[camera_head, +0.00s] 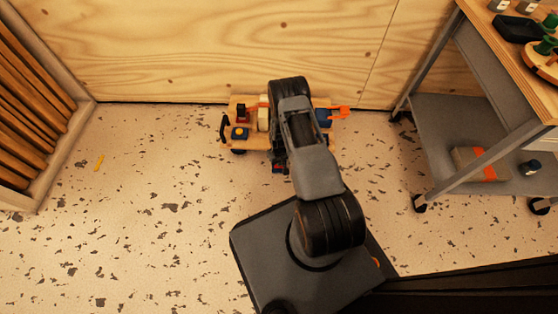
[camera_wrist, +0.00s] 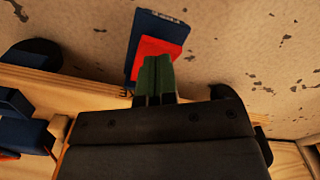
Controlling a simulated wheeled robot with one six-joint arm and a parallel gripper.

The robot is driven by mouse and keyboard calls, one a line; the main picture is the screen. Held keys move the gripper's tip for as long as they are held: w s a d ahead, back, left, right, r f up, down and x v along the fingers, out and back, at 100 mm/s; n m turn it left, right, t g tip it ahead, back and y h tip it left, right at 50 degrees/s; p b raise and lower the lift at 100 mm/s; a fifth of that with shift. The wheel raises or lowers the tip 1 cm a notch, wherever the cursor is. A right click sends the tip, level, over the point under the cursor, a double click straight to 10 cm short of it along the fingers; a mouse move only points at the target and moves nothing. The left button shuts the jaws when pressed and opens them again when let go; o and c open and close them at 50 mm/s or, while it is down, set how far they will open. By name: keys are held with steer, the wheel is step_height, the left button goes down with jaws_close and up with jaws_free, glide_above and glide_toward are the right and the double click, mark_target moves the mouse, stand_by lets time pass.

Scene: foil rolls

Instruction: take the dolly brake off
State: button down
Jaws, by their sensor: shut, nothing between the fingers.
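The low wooden dolly (camera_head: 228,146) stands on the floor by the back wall, partly hidden behind my arm. In the wrist view its wooden edge (camera_wrist: 60,86) crosses the left side. A blue plate with a red part (camera_wrist: 177,60), which looks like the brake pedal, sticks out past that edge. It shows as a small red and blue patch (camera_head: 278,169) at the dolly's near side in the head view. My gripper (camera_wrist: 158,60) is shut and empty, its green fingertips over the red part. I cannot tell whether they touch it. The brake's setting is unclear.
Several items ride on the dolly, among them a cream block (camera_head: 263,116), and an orange part (camera_head: 340,112) juts out at its right end. A grey wheeled cart (camera_head: 455,130) stands right, a slatted wooden rack (camera_head: 35,105) left.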

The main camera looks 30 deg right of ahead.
steer(key=shift+f+b, duration=1.1)
steer(key=shift+f, duration=0.2)
steer(key=shift+r, duration=0.1)
steer(key=shift+r+p, duration=2.55)
steer(key=shift+r, duration=0.9)
steer(key=w+a+r+t+p, duration=0.15)
steer(key=r+p, duration=0.75)
steer(key=r, duration=1.4)
steer(key=w+a+r+p, duration=0.1)
steer(key=a+r+p, duration=0.45)
steer(key=r, duration=1.75)
steer(key=s+a+r+p, duration=0.1)
steer(key=s+r+p, duration=0.5)
steer(key=r, duration=0.6)
steer(key=s+a+r+t+p, duration=0.1)
steer(key=s+r+p, duration=0.5)
steer(key=r, duration=0.7)
steer(key=s+a+r+t+p, duration=0.1)
steer(key=s+r+p, duration=0.5)
steer(key=r+p, duration=0.3)
steer(key=v, duration=0.4)
steer(key=shift+w, duration=0.25)
